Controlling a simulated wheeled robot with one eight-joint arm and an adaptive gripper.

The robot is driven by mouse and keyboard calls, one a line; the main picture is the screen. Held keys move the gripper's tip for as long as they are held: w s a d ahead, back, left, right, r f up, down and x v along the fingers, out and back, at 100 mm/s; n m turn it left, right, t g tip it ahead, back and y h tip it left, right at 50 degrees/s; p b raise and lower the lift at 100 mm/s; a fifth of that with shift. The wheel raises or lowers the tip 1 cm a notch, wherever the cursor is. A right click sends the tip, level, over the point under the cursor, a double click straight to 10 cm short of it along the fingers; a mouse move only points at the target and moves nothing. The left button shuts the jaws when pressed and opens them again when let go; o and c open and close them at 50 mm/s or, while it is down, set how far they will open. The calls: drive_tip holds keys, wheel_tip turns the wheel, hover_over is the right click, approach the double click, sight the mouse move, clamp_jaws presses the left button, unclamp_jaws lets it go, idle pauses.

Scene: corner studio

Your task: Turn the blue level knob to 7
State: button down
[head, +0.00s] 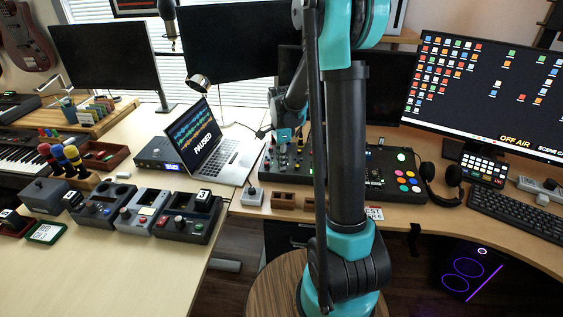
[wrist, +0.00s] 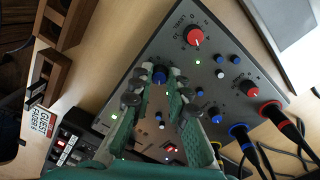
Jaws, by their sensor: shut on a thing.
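The grey mixer panel (wrist: 182,52) fills the middle of the wrist view, and it shows in the head view (head: 272,170) behind my arm. A dark blue knob (wrist: 159,73) stands between my fingertips. My gripper (wrist: 158,80) is shut on this knob from above, with green fingers and dark pads on either side. The pads hide most of the knob's sides and the scale around it, so I cannot read its setting. In the head view my gripper (head: 286,134) is over the mixer, and the knob cannot be made out there.
A large red knob (wrist: 195,36) and a smaller red knob (wrist: 249,88) sit on the same panel, with several small blue knobs. Plugged cables (wrist: 272,110) crowd its right end. A laptop (head: 212,143) stands left of the mixer, and headphones (head: 441,180) lie to the right.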

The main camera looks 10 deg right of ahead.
drive_tip(key=c, duration=1.5)
unclamp_jaws()
drive_tip(key=shift+o, duration=0.2)
wheel_tip(320, 180, up, 12)
drive_tip(key=shift+w, duration=0.35)
